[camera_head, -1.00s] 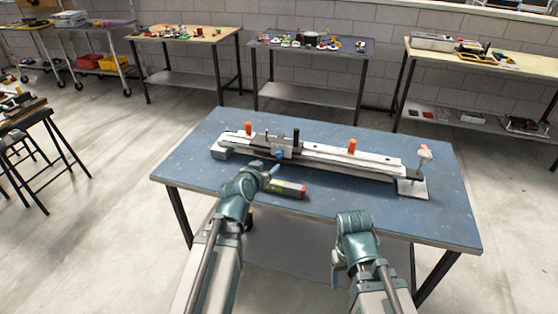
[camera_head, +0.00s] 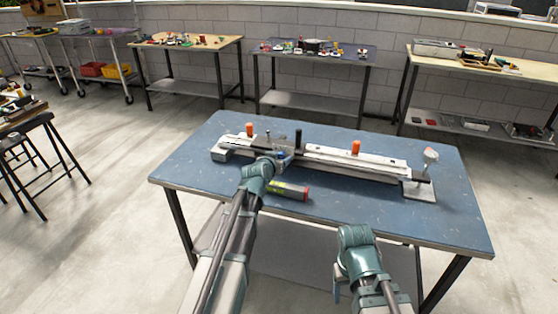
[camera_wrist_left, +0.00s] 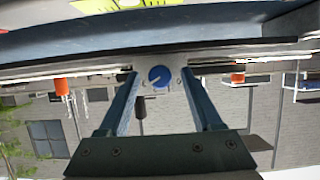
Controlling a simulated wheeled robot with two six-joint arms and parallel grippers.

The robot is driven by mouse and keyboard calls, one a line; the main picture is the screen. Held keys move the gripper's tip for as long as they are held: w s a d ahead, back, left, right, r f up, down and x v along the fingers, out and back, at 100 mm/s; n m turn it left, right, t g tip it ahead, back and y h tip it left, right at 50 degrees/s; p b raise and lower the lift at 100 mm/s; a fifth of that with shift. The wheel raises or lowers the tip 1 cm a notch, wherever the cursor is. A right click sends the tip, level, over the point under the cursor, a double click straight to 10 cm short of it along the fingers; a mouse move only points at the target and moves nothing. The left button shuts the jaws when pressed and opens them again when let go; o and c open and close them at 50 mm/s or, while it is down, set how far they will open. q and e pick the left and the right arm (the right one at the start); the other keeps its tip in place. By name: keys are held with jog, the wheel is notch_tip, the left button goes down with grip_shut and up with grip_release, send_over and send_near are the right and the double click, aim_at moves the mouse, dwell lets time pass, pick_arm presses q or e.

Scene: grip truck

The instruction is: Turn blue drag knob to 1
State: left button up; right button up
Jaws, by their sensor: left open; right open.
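The blue drag knob (camera_wrist_left: 158,77), round with a pale pointer line, sits on a light plate with small marks around it, too small to read. In the head view the knob (camera_head: 283,154) shows on the front of the grey carriage on the long white rail device (camera_head: 340,160). My left gripper (camera_wrist_left: 157,80) is open, its two fingers on either side of the knob with gaps visible; I cannot tell how deep they reach. My right gripper (camera_head: 338,282) is open and empty, low at the table's front edge, its fingers mostly hidden by the wrist.
The device stands on a blue table (camera_head: 430,215). A green and red-ended block (camera_head: 289,190) lies in front of the rail, close to my left arm. Orange posts (camera_head: 356,147) and a black post (camera_head: 298,138) rise from the device. The table's right front is clear.

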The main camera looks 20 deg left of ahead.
pick_arm(q)
jog(key=shift+c, duration=0.2)
grip_shut()
dwell(0.3)
jog(key=n+h, duration=0.1)
jog(key=n+h+b, duration=0.1)
jog(key=shift+a+f+n, duration=0.15)
jog(key=shift+a+n, duration=0.05)
jog(key=shift+n, duration=0.2)
jog(key=n+h+b, duration=0.1)
jog(key=n, duration=0.1)
jog(key=shift+a+f+n+h, duration=0.1)
jog(key=shift+n+h, duration=0.2)
jog(key=shift+h, duration=0.1)
jog(key=n+t+h+b, duration=0.1)
jog(key=n+b, duration=0.2)
jog(key=shift+f+h, duration=0.15)
jog(key=shift+h, duration=0.25)
jog(key=shift+s+a+n+t+h+b, duration=0.1)
jog(key=shift+n+t+h+b, duration=0.4)
jog(key=shift+n+b, duration=0.9)
jog(key=shift+n, duration=0.3)
